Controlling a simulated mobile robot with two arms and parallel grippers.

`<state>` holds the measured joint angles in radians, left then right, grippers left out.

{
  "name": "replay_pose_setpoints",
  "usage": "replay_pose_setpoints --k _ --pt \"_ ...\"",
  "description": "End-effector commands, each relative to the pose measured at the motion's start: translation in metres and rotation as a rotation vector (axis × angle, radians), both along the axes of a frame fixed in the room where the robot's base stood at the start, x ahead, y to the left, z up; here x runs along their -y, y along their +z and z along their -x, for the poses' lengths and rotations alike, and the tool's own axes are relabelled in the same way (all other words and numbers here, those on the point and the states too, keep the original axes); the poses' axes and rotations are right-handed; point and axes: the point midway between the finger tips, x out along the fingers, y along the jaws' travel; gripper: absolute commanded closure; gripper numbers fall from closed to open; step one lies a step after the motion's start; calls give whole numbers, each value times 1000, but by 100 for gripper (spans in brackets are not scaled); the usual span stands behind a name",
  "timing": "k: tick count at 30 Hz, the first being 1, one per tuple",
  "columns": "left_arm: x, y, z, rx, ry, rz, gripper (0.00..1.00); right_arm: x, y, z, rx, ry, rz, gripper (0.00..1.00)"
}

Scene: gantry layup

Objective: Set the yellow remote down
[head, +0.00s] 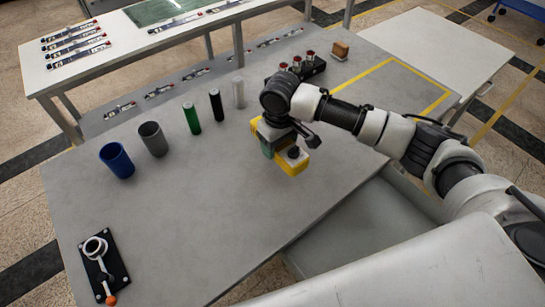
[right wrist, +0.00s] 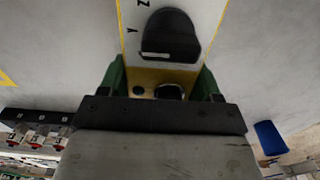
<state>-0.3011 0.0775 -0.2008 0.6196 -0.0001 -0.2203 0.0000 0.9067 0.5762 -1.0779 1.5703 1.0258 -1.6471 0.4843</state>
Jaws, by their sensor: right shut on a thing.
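The yellow remote (head: 293,164) shows below my right gripper (head: 277,146), over the front middle of the grey table (head: 215,215). In the right wrist view, the yellow remote (right wrist: 166,76) sits between the green fingers of my right gripper (right wrist: 160,84). It has a yellow body, a pale face with letters and a black knob. The fingers are shut on it, one on each side. Its underside is hidden, so I cannot tell whether it touches the table. My left gripper is not in view.
A blue cup (head: 117,161), a grey cup (head: 153,140) and green (head: 192,119), black (head: 216,106) and white (head: 238,93) cylinders stand left. A black rack (head: 315,69) and brown block (head: 340,50) stand at the back, near a yellow taped outline (head: 432,104). A lever plate (head: 113,264) lies front left.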

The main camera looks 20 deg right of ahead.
Motion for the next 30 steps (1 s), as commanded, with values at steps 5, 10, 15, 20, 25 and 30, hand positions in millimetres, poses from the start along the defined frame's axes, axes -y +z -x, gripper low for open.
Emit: replay_pose_setpoints --k 5,10,15,20,25,30 --pt "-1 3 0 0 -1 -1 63 -19 -12 10 1 1 0 69" --pt "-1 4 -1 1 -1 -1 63 -21 -28 12 -1 -2 1 69" --pt "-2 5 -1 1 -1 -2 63 -21 -51 11 1 -1 2 69" --pt "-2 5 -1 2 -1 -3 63 -21 -55 11 3 0 1 69" --pt "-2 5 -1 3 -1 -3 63 -21 -55 11 2 0 2 69" --pt "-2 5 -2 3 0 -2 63 -21 -57 11 1 0 2 23"
